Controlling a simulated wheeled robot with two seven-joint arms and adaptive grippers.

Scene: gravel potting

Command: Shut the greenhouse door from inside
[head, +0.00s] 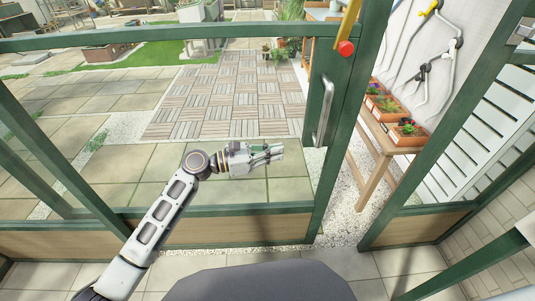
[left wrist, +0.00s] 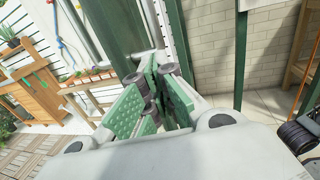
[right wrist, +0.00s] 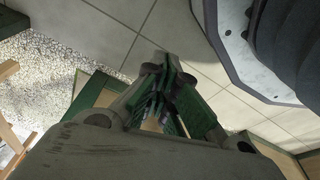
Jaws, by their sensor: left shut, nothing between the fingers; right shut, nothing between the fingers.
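The green-framed greenhouse door (head: 341,150) spans the left and middle of the head view. A gap shows between its right upright and the green post (head: 432,130) to the right. A grey bar handle (head: 324,112) is fixed on the upright, with a red knob (head: 346,48) on a yellow lever above. My left gripper (head: 279,152) is shut and empty, left of the handle and a little lower, apart from it. It also shows shut in the left wrist view (left wrist: 160,80). My right gripper (right wrist: 163,92) is shut and empty above floor tiles in the right wrist view.
Through the gap a wooden bench (head: 378,140) holds planters (head: 407,135) outside, over white gravel. Tools (head: 421,75) hang on the wall behind. Paving and wooden decking (head: 235,95) lie beyond the door. A low wood panel (head: 225,230) runs along the door's bottom.

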